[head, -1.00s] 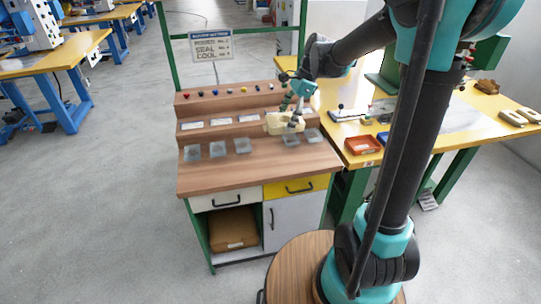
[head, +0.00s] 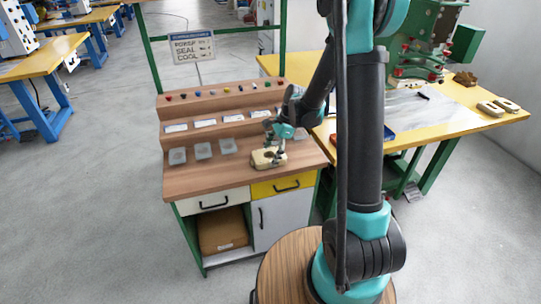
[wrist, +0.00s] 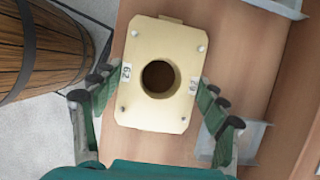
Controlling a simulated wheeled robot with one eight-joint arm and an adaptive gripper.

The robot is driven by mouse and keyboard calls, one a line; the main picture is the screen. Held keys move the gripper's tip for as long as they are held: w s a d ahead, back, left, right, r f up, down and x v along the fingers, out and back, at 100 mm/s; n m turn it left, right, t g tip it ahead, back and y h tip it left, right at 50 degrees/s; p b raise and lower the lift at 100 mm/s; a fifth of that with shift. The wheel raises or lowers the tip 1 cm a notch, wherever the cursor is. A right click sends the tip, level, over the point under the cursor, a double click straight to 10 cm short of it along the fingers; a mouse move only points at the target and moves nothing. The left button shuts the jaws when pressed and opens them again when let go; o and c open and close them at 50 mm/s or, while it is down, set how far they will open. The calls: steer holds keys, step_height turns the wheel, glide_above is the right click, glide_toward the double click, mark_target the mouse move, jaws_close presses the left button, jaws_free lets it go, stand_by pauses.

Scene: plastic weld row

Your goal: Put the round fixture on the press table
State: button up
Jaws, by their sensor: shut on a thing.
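The round fixture (head: 262,159) is a cream block with a round dark hole, which also shows in the wrist view (wrist: 185,50) with pins at its corners and small number labels on its sides. My gripper (head: 277,141) is shut on it; in the wrist view its two fingers (wrist: 155,88) press on opposite sides. The fixture is over the front right of the brown stepped bench (head: 215,182); I cannot tell whether it touches the top. The yellow press table (head: 473,120) stands to the right, with the green press (head: 425,45) at its back. My arm hides part of this table.
Several translucent square trays (head: 203,150) sit on the bench; one shows beside the right finger in the wrist view (wrist: 252,142). Two cream pieces (head: 498,107) and a brown part (head: 464,78) lie on the press table. A grey area (head: 415,108) there looks mostly clear.

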steer(key=shift+f, duration=0.25)
steer(key=shift+f, duration=0.1)
steer(key=o, duration=1.3)
steer(key=shift+o, duration=0.2)
